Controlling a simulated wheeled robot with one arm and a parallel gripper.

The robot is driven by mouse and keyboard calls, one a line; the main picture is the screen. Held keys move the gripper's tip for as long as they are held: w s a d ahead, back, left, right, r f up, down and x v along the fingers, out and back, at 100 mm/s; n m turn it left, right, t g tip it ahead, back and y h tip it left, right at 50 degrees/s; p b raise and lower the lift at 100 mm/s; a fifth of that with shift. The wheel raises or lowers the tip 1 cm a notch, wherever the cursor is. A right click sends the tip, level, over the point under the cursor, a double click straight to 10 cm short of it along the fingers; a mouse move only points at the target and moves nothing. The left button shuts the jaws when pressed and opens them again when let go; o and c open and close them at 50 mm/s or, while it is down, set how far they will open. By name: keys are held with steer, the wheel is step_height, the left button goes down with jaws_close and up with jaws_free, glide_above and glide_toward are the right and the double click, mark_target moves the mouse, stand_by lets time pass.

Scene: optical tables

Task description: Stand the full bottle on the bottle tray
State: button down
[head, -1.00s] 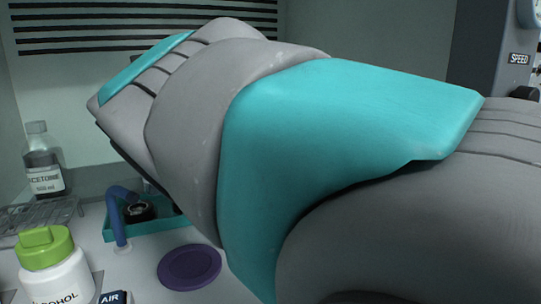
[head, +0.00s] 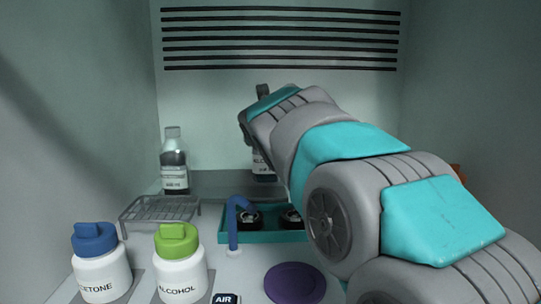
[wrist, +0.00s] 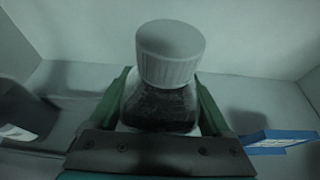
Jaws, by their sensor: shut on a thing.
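A bottle with a pale ribbed cap and dark contents (wrist: 160,105) stands upright between the green fingers of my gripper (wrist: 163,80) in the wrist view. My gripper is shut on it. In the head view, a bottle with a partly readable "ALCO" label (head: 263,165) shows below the end of my arm, its top hidden; it seems to be the held one. I cannot tell whether its base touches the rear ledge (head: 225,184). A teal tray (head: 265,238) in front holds two dark round items. I cannot tell which surface is the bottle tray.
A clear acetone bottle (head: 174,172) stands at the rear left behind a wire rack (head: 160,209). White bottles with a blue cap (head: 100,262) and a green cap (head: 180,266) stand in front. A blue bent tube (head: 234,225) rises beside the teal tray. A purple disc (head: 295,283) lies in front.

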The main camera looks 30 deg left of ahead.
steer(key=shift+f, duration=1.6)
jaws_free()
steer(key=shift+f, duration=0.15)
steer(key=shift+b, duration=0.3)
steer(key=shift+s+d+r, duration=0.15)
steer(key=shift+s+r, duration=0.05)
steer(key=shift+s, duration=0.05)
steer(key=v, duration=1.1)
steer(key=shift+s+d, duration=0.2)
